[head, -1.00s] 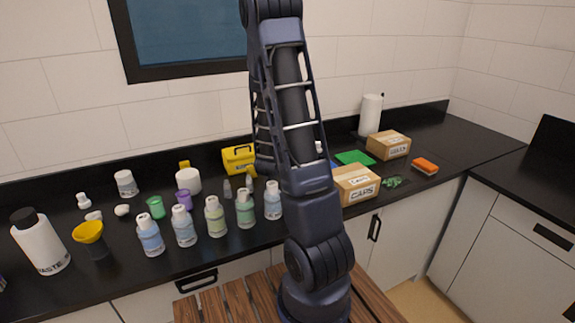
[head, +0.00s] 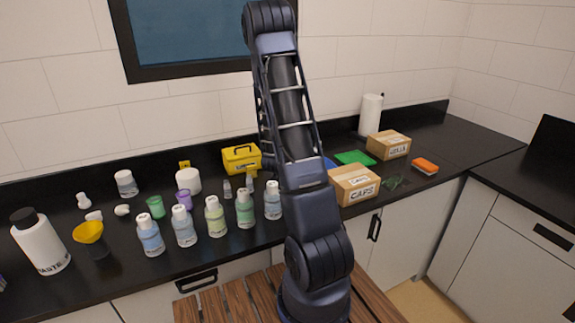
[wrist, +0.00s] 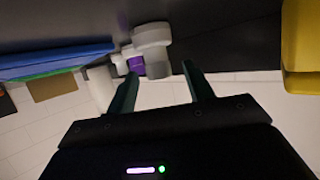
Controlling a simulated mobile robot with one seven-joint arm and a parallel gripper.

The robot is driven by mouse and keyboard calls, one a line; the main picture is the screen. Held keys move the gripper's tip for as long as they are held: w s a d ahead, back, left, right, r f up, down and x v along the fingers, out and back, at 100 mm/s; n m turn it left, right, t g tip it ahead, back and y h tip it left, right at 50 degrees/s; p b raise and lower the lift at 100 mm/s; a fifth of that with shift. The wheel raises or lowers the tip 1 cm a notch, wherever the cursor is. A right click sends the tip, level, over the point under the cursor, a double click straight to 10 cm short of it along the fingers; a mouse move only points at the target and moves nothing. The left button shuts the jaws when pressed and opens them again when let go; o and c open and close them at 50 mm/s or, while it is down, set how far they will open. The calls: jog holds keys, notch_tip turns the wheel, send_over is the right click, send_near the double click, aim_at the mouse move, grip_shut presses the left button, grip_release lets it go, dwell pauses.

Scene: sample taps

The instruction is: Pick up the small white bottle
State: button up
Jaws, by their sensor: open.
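In the wrist view a small white bottle (wrist: 156,56) shows beyond my gripper (wrist: 160,85), in line with the gap between the two dark green fingers. The fingers are apart, with nothing held between them. The view is upside down, with the dark counter at the top. A smaller white piece and a purple patch show just left of the bottle; I cannot tell whether they belong to it. In the head view my arm hides the gripper, and I cannot make out this bottle there.
A yellow toolbox (head: 241,158) stands left of my arm and shows at right in the wrist view (wrist: 301,50). Several capped bottles line the counter's front. A CAPS carton (head: 355,185), a green mat (head: 355,158) and a paper roll (head: 370,115) stand to the right.

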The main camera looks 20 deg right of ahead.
jog(key=shift+x, duration=0.95)
jog(key=c, duration=1.1)
jog(key=shift+o, duration=0.2)
notch_tip(320, 180, up, 20)
